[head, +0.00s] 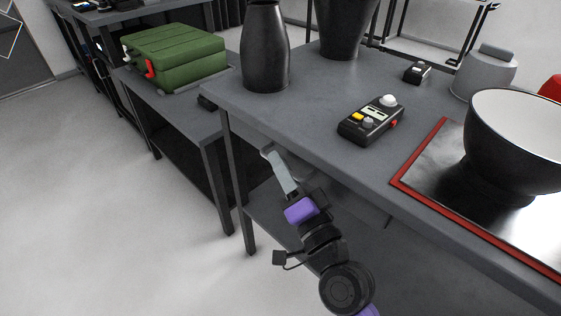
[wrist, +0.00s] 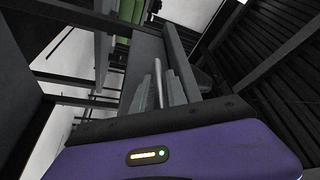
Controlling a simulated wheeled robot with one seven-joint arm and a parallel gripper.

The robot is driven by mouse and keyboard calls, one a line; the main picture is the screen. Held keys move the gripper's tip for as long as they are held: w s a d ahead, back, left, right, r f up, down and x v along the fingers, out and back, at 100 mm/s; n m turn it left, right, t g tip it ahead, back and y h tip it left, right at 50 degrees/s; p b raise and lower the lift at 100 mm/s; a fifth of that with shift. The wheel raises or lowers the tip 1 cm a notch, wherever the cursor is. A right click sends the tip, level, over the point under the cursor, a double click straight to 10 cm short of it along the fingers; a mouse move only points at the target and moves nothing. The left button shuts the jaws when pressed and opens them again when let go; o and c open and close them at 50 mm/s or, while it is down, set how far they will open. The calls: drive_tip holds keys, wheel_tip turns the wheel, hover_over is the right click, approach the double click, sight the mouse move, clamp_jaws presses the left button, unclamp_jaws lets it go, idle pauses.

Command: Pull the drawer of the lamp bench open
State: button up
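The lamp bench (head: 290,95) has a dark grey top with a drawer (head: 345,192) under its front edge. The arm partly covers the drawer, and I cannot tell how far out it stands. My gripper (head: 272,158), with light grey fingers and a purple body, is under the top near the drawer's left end. In the wrist view, my gripper (wrist: 160,85) has a thin grey bar (wrist: 158,82), which looks like the drawer handle, between its fingers. The fingers are close on both sides of it; whether they touch or grip it is not clear.
On the bench stand dark vases (head: 265,50), a control box (head: 371,121) and a large black bowl (head: 510,150) on a red-edged plate (head: 420,165). A lower bench at left carries a green case (head: 175,60). The floor (head: 110,220) at left is clear.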

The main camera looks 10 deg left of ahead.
drive_tip(key=shift+w+a, duration=0.1)
drive_tip(key=shift+w, duration=0.05)
drive_tip(key=shift+c, duration=0.5)
clamp_jaws()
idle(0.9)
